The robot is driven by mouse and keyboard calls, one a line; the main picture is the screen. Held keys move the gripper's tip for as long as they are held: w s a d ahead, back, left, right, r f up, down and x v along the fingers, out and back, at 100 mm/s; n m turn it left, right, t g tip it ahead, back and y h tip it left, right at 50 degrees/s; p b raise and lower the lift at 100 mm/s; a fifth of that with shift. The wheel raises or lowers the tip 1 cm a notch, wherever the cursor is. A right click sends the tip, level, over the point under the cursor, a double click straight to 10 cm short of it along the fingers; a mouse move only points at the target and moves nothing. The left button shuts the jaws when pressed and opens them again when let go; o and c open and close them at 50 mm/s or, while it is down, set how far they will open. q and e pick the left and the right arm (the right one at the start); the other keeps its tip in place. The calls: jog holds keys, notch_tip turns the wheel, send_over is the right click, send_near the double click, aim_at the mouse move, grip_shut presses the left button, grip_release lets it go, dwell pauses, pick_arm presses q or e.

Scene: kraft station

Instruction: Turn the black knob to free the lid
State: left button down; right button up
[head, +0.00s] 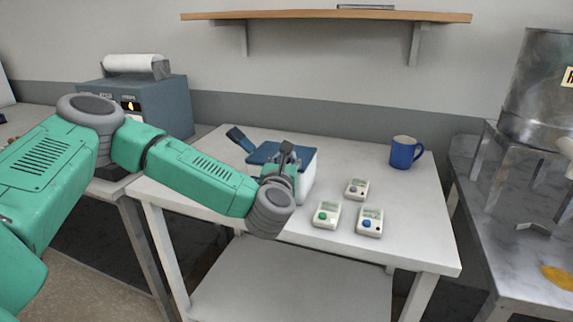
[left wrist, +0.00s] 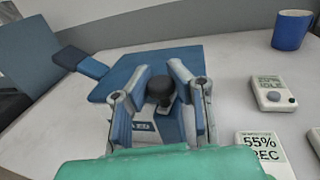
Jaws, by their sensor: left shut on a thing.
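A white box with a blue lid (head: 264,150) stands on the white table, and its blue lid also fills the middle of the left wrist view (left wrist: 190,54). A black knob (left wrist: 161,88) sits at the front of the box, under the lid's near edge. My left gripper (left wrist: 160,92) has its two fingers on either side of the knob and is shut on it. In the head view my left gripper (head: 285,158) is at the front of the box and hides the knob. My right gripper is not in view.
Three small meters with displays (head: 327,214) (head: 369,221) (head: 357,188) lie right of the box. A blue mug (head: 404,152) stands behind them. A shelf (head: 330,15) hangs above. A grey machine (head: 160,100) is at left, a metal vessel (head: 545,90) at right.

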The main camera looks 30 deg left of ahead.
pick_arm(q)
jog(key=m+h+b, duration=0.4)
jog(key=h+b, duration=0.1)
jog(key=b, duration=0.1)
jog(key=m+g+h+b, duration=0.1)
jog(key=m+h+b, duration=0.2)
jog(key=h+b, duration=0.3)
jog(key=m+h+b, duration=0.4)
jog(key=h+b, duration=0.2)
jog(key=shift+a+f+m, duration=0.1)
jog(key=shift+f+m, duration=0.2)
jog(key=shift+f, duration=0.05)
jog(key=shift+r+m+g+h+b, duration=0.2)
jog(key=shift+m+g+h+b, duration=0.4)
jog(key=shift+m+g+h, duration=0.45)
jog(key=shift+r+m+g+h, duration=0.2)
jog(key=shift+m+g+h, duration=0.75)
jog(key=shift+g+h, duration=0.4)
jog(key=shift+h, duration=0.3)
jog(key=c, duration=1.4)
grip_release()
jog(key=shift+a, duration=0.1)
jog(key=shift+f, duration=0.1)
